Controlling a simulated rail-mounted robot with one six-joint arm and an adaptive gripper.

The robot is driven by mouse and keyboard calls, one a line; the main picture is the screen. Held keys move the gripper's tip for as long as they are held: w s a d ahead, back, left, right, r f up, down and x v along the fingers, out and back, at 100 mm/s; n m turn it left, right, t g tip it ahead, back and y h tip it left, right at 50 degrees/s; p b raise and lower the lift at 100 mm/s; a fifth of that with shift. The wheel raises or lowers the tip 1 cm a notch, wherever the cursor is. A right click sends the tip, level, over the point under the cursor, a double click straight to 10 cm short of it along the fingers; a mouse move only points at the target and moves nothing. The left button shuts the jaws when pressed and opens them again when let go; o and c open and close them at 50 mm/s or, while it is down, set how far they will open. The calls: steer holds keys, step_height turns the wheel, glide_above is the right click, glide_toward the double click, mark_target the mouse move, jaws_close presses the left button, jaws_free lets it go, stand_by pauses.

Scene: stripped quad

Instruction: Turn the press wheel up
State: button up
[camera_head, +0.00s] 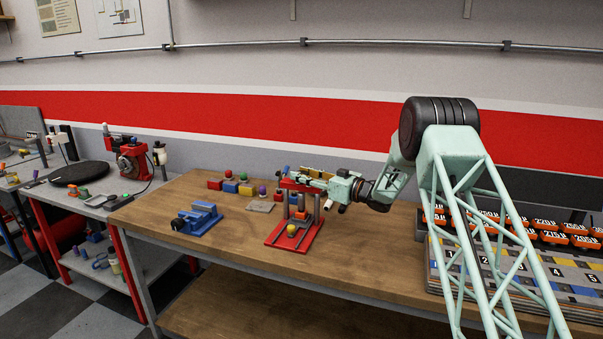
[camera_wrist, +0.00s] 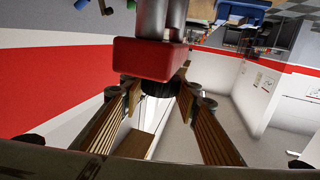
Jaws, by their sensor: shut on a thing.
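The red press (camera_head: 281,241) stands on the wooden bench, with grey columns and a red crossbar; a yellow ball (camera_head: 292,230) sits on its base. My gripper (camera_head: 302,174) reaches in from the right at the height of the press top. In the wrist view the red crossbar (camera_wrist: 148,58) lies just beyond my fingertips, with grey columns behind it. My gripper (camera_wrist: 157,86) is shut on a dark round part at the crossbar, which seems to be the press wheel (camera_wrist: 159,88). Most of the wheel is hidden by the fingers and crossbar.
A blue vise (camera_head: 196,218) stands left of the press. Several coloured blocks with knobs (camera_head: 230,187) lie behind it. Orange numbered bins (camera_head: 551,237) and a numbered board (camera_head: 510,275) fill the bench's right side. The bench front near the press is clear.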

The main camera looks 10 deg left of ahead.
steer(key=shift+n+g+y+p, duration=0.75)
steer(key=shift+n+g, duration=0.25)
steer(key=shift+g, duration=0.4)
steer(key=shift+n+g+y+p, duration=0.25)
steer(key=shift+n+g+p, duration=0.2)
steer(key=shift+n+g, duration=1.95)
steer(key=shift+g, duration=1.3)
steer(key=o, duration=0.9)
steer(key=shift+a, duration=0.15)
steer(key=shift+d, duration=0.2)
steer(key=shift+w+d, duration=0.2)
steer(key=shift+d, duration=2.75)
steer(key=shift+w+d, duration=0.15)
steer(key=shift+d, duration=2.75)
